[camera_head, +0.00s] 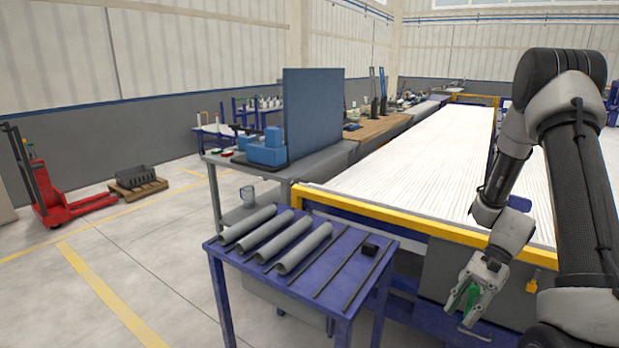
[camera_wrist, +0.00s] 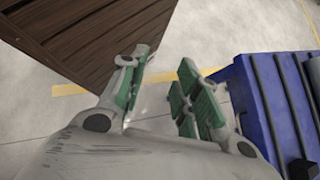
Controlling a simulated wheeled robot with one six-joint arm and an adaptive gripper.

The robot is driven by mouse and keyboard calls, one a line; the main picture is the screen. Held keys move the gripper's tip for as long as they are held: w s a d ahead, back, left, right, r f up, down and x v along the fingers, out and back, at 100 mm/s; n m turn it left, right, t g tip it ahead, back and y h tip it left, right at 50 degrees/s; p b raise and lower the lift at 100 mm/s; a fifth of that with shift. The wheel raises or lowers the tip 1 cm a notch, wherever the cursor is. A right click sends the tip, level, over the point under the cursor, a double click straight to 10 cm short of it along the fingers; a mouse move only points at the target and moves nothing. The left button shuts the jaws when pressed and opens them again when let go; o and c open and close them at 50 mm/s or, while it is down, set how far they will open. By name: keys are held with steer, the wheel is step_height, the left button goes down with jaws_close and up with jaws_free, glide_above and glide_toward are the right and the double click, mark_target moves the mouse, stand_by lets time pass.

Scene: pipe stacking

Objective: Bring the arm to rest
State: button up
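My gripper (camera_head: 464,304) hangs at the lower right of the head view, to the right of the blue table and apart from it. Its green-padded fingers are spread in the wrist view (camera_wrist: 160,78), with bare floor showing between them and nothing held. My arm (camera_head: 575,170) rises at the right of the head view and bends down to the gripper. Several grey pipes (camera_head: 306,249) lie side by side on the left part of the blue table (camera_head: 312,299). The blue table's edge also shows at the right of the wrist view (camera_wrist: 252,105).
Dark rails and a small black block (camera_head: 370,249) are on the table's right part. A long white-topped bench with a yellow edge (camera_head: 400,222) stands behind my gripper. A dark slatted wooden surface (camera_wrist: 95,40) fills the wrist view's upper left. A red pallet jack (camera_head: 58,200) stands far left.

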steer(key=s+r+n+t+h, duration=0.2)
steer(key=s+r+n+t, duration=0.1)
steer(key=r, duration=0.6)
steer(key=s+r+n+t+h, duration=0.3)
steer(key=s+r+n, duration=0.1)
steer(key=r, duration=0.6)
steer(key=s+r+n+t+h, duration=0.2)
steer(key=s+r+n+t, duration=0.1)
steer(key=r, duration=0.7)
steer(key=shift+s+d+r+n+h, duration=0.2)
steer(key=shift+s+n+h, duration=0.3)
steer(key=shift+s, duration=0.7)
